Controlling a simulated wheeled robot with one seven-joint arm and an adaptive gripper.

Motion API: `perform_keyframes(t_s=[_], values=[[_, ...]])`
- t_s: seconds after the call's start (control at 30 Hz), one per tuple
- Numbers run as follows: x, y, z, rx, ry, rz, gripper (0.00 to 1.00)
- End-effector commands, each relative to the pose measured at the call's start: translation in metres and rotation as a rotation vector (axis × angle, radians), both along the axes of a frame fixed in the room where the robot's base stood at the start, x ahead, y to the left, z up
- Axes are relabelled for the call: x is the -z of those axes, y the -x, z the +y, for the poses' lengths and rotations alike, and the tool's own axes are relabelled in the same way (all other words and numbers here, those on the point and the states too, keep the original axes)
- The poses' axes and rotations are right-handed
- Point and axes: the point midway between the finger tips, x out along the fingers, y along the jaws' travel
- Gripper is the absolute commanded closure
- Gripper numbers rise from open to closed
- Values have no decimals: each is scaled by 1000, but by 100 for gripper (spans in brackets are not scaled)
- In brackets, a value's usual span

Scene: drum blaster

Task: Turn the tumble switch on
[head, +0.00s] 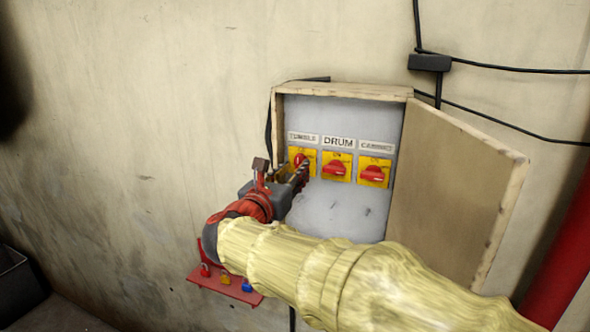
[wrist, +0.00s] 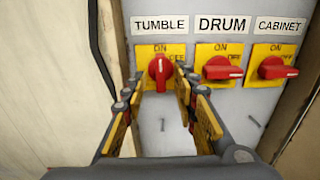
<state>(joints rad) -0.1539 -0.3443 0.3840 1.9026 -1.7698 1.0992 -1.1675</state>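The tumble switch (wrist: 160,70) is a red knob on a yellow plate under the TUMBLE label. In the wrist view its knob stands upright, in line with the ON mark above it. In the head view the tumble switch (head: 301,159) is partly covered by my gripper (head: 302,172). In the wrist view my gripper (wrist: 159,88) is open and empty, with one finger to the left and one to the right of the knob's lower part. A gap shows between the knob and each finger. Whether the fingertips reach the plate is hard to tell.
The drum switch (wrist: 222,69) and cabinet switch (wrist: 276,68) sit to the right, their knobs lying sideways. All are inside a wall box with a wooden frame (head: 345,91) and an open door (head: 455,190) on the right. A red shelf (head: 228,287) hangs below left.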

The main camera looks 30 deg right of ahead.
Motion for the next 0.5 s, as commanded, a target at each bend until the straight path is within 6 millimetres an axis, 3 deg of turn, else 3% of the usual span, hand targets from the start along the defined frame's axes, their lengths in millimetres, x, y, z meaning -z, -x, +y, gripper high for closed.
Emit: perform_keyframes(t_s=[0.5], values=[[-1, 55, 72, -4, 0, -1, 71]])
